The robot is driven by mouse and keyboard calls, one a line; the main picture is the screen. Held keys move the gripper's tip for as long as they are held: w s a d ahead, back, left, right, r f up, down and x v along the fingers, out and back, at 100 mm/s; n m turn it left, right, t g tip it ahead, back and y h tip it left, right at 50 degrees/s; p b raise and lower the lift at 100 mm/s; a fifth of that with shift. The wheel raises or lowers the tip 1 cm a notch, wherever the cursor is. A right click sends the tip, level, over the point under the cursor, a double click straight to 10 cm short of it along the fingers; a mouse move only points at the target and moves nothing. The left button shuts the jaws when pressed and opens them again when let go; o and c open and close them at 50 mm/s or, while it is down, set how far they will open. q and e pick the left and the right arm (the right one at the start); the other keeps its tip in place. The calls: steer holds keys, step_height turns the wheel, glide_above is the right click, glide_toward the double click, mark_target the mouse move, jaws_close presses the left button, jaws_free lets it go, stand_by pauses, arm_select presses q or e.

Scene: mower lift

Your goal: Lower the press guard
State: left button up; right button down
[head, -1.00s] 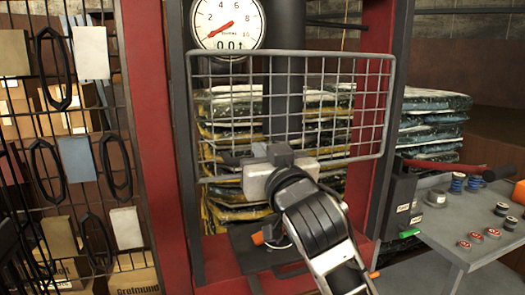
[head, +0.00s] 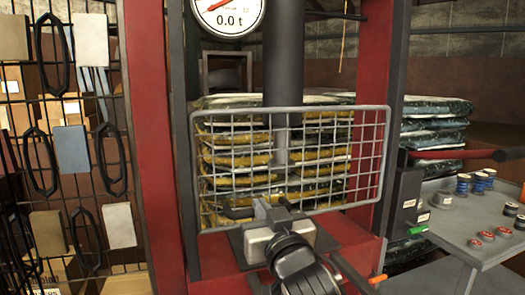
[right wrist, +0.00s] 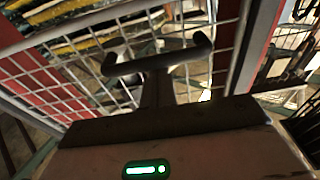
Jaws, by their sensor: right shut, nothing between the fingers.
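The press guard (head: 352,158), a grey wire-mesh panel in a rounded frame, hangs across the front of the red press in the head view. Its lower edge is a little above the press bed. My right gripper (head: 260,207) is at the guard's lower middle, shut and empty. A dark bar with bent ends (head: 236,213) crosses at its fingertips, seemingly the guard's handle. In the right wrist view my shut fingers (right wrist: 157,85) meet this bar, with the mesh behind. I cannot tell whether they press on it. My left gripper is out of view.
The press's red posts (head: 150,140) flank the guard. A dial gauge (head: 228,10) reads 0.0 t. A grey console (head: 475,215) with buttons and a red-handled lever (head: 450,154) stands at the right. A wire rack (head: 70,150) stands at the left; stacked bags (head: 430,125) lie behind.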

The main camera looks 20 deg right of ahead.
arm_select(q)
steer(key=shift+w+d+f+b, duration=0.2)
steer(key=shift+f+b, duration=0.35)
steer(key=shift+b, duration=0.6)
arm_select(e)
step_height(320, 180, down, 6)
steer(key=shift+r, duration=0.1)
